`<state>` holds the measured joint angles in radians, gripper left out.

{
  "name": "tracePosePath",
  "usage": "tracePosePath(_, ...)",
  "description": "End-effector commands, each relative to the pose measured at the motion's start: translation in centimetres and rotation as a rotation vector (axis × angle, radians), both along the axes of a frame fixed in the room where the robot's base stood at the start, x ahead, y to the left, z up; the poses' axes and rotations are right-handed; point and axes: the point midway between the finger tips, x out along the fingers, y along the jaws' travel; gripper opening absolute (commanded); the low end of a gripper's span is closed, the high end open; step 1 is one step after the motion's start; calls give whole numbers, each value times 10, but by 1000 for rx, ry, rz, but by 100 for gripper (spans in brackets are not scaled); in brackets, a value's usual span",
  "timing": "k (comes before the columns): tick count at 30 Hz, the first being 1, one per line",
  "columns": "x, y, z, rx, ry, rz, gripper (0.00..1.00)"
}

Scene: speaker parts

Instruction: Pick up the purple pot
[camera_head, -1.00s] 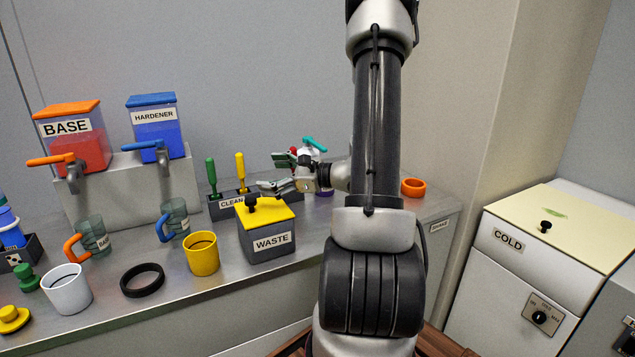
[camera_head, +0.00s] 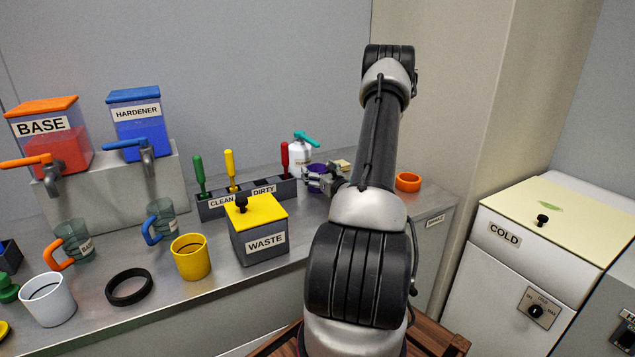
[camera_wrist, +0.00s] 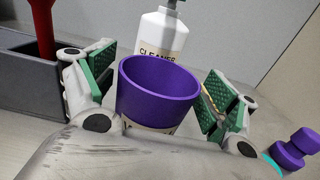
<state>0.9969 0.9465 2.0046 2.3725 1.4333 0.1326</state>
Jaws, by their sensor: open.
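The purple pot (camera_wrist: 156,103) stands upright on the bench, with a pale label low on its front, partly hidden by my gripper body in the wrist view. In the head view the pot (camera_head: 317,169) is mostly hidden behind my gripper. My gripper (camera_wrist: 158,88) is open, with one green-padded finger on each side of the pot. Gaps show between the pads and the pot wall. In the head view my gripper (camera_head: 318,180) is low over the bench, right of the tool rack.
A white cleaner bottle (camera_wrist: 161,34) stands close behind the pot. The grey rack (camera_wrist: 28,75) with a red-handled tool is at left. A purple knobbed part (camera_wrist: 295,148) lies at right. An orange ring (camera_head: 408,182) and the waste box (camera_head: 259,232) are on the bench.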

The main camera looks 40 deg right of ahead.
Motion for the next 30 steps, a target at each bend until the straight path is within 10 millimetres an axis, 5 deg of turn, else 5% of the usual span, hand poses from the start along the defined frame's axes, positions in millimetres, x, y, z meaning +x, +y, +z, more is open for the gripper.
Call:
tracePosePath(8, 5, -1, 0, 0, 0, 1, 86)
tracePosePath(16, 5, -1, 0, 0, 0, 1, 39)
tracePosePath(30, 5, -1, 8, -2, -1, 1, 37)
